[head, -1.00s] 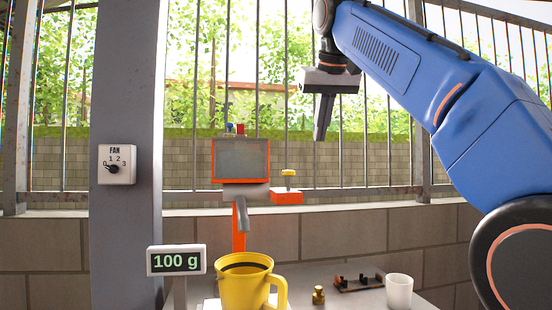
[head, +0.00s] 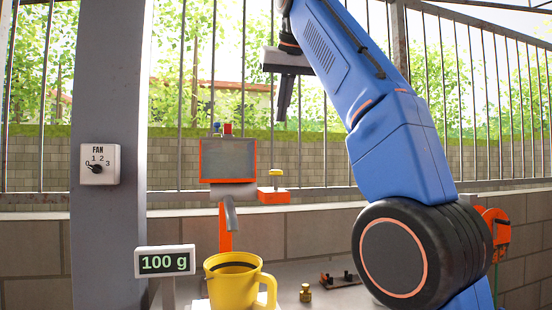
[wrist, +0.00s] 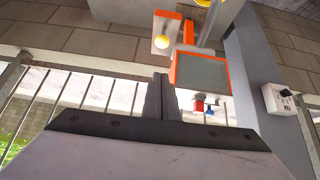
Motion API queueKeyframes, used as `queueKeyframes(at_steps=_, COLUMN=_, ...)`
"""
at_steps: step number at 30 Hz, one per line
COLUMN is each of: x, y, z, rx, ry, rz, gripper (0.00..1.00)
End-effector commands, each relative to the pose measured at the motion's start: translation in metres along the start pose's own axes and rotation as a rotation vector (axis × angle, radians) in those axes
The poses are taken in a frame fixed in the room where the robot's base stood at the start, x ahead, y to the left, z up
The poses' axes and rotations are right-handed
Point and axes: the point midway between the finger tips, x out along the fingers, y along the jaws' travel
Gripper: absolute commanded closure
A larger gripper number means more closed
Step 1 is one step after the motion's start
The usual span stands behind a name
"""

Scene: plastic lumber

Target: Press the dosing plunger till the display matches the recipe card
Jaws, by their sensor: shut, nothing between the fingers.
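The dosing plunger is a yellow knob (head: 276,173) on an orange block beside the grey, orange-edged dispenser (head: 227,160). The knob also shows in the wrist view (wrist: 161,42). The display (head: 165,262) reads 100 g in green. A yellow mug (head: 232,285) with dark contents stands below the dispenser's spout. My gripper (head: 281,118) is shut and empty, pointing down, above the knob in the head view and apart from it. Its closed fingers also show in the wrist view (wrist: 160,82). I see no recipe card in these frames.
A fan switch (head: 99,164) is on the grey post at left. A brass weight (head: 305,293) and a dark rack (head: 340,280) stand on the table right of the mug. A barred fence and low wall run behind. An orange reel (head: 495,232) is at far right.

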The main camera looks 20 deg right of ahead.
Motion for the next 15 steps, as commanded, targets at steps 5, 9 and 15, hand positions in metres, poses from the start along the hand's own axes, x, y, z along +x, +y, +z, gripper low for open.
queueKeyframes(at_steps=5, x=0.007, y=0.0, z=0.0, rx=0.0, ry=-0.001, rz=0.001, gripper=1.0)
queueKeyframes(at_steps=9, x=0.018, y=0.001, z=0.001, rx=0.0, ry=-0.001, rz=0.001, gripper=1.0)
queueKeyframes(at_steps=15, x=0.042, y=0.001, z=0.001, rx=-0.001, ry=-0.002, rz=0.001, gripper=1.0)
